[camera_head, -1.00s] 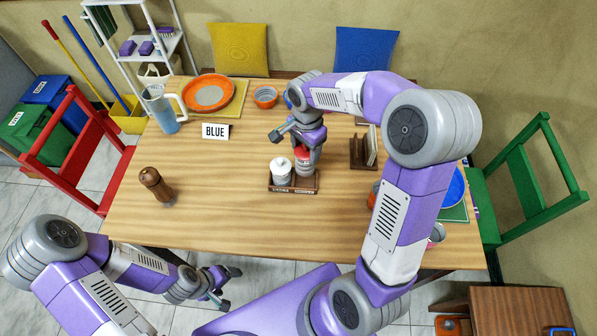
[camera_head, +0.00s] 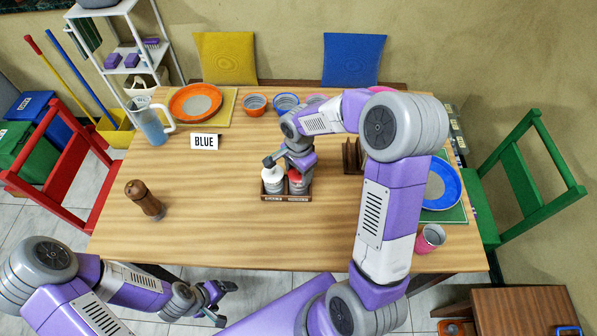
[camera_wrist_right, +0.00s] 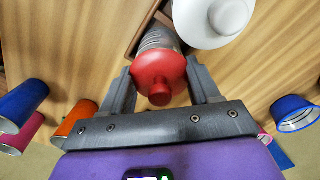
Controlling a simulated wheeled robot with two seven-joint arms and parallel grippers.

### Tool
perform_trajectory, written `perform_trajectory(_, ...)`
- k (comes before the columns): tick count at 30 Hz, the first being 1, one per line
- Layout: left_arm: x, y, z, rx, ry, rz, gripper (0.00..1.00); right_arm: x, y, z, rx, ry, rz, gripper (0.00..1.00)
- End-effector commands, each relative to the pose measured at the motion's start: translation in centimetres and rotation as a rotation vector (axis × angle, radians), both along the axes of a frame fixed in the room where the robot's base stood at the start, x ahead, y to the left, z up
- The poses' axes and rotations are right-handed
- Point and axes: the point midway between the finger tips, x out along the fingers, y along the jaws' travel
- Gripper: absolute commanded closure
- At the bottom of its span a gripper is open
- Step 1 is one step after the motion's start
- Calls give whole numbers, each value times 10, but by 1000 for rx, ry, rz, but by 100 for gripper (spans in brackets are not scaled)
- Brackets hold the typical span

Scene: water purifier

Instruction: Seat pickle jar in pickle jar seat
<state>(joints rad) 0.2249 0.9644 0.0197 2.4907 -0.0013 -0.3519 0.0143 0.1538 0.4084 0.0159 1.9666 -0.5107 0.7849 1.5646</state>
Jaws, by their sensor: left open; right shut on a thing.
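The red-lidded jar (camera_head: 297,184), which I take to be the pickle jar, stands about upright in the right-hand side of the small wooden holder (camera_head: 286,198). My right gripper (camera_head: 296,168) is shut on it from above. In the right wrist view its red lid (camera_wrist_right: 158,74) and grey ribbed body show between the two fingers (camera_wrist_right: 163,88). A white jar (camera_head: 271,181) stands in the holder's left-hand side, close beside it. The jar's base is hidden, so I cannot tell whether it touches the holder's floor. My left gripper (camera_head: 220,300) is open and empty, off the table's front edge.
A brown pepper mill (camera_head: 144,199) and a BLUE sign (camera_head: 205,142) stand to the left. A blue-grey pitcher (camera_head: 150,121) and several bowls line the back. A wooden rack (camera_head: 352,157) stands right of the holder. The table's front middle is clear.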

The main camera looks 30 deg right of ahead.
Motion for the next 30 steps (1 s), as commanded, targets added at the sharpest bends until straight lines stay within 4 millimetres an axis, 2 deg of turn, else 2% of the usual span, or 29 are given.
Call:
perform_trajectory(8, 0, 0, -3, 0, 0, 0, 19, 1, 0, -2, -1, -2, 0, 100)
perform_trajectory(9, 0, 0, -3, 0, 0, 0, 19, 0, 0, -3, -1, -1, 0, 37)
perform_trajectory(14, 0, 0, -2, 0, 0, 0, 19, 0, 0, -2, -1, -1, 0, 13)
perform_trajectory(25, 0, 0, 2, 0, 0, 0, 19, 0, 0, 3, 0, -1, 0, 13)
perform_trajectory(30, 0, 0, 10, 0, 0, 0, 19, 1, 0, 32, -1, -5, -2, 13)
